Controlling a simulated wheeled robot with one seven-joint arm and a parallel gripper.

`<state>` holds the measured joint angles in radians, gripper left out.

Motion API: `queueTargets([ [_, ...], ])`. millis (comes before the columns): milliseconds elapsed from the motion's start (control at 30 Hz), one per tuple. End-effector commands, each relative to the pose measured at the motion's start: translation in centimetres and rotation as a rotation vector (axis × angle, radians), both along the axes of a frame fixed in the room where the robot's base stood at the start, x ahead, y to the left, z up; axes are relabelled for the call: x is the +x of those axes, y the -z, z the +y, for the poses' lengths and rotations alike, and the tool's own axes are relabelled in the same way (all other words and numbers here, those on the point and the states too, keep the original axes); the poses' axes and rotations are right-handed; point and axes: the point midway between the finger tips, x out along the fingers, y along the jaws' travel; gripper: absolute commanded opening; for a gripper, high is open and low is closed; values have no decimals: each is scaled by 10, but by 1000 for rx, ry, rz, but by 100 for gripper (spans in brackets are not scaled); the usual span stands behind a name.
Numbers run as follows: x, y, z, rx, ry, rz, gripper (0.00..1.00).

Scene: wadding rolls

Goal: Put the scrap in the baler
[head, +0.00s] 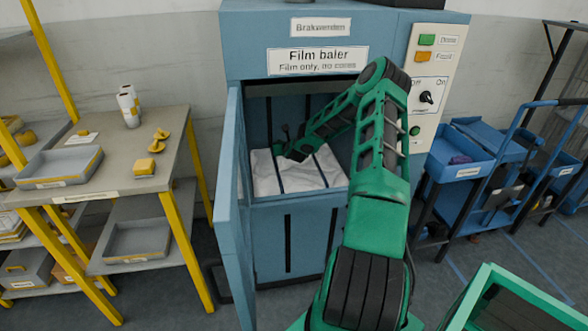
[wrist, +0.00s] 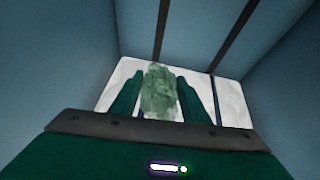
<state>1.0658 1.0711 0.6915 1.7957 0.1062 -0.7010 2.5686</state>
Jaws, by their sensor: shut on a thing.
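The blue film baler (head: 232,60) stands in the middle of the head view, its door (head: 233,205) swung open to the left. White film (head: 268,175) lies in its chamber, crossed by dark straps. My gripper (head: 290,150) reaches inside the chamber, above the film. In the wrist view my gripper (wrist: 160,95) is shut on a crumpled, pale green translucent scrap (wrist: 160,90). Whether the scrap touches the white film (wrist: 228,100) below cannot be told. The scrap is hard to make out in the head view.
A control panel (head: 432,75) with buttons and a knob is on the baler's right. A workbench (head: 175,160) with a grey tray (head: 60,168), rolls (head: 128,105) and yellow items stands left. Blue bins (head: 462,158) stand right; a green-rimmed container (head: 500,285) is at the lower right.

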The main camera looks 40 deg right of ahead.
Motion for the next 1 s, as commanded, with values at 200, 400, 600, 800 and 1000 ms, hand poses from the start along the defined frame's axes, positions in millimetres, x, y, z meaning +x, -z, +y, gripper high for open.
queueTargets([
  [200, -34, 2, 50, -40, -133, 29, 13],
  [400, -64, -5, 73, -52, -186, 35, 13],
  [600, -76, -6, 75, -51, -198, 34, 13],
  [800, -78, 15, 42, -51, -195, 36, 13],
  [1000, -77, 38, 2, -52, -196, 34, 13],
])
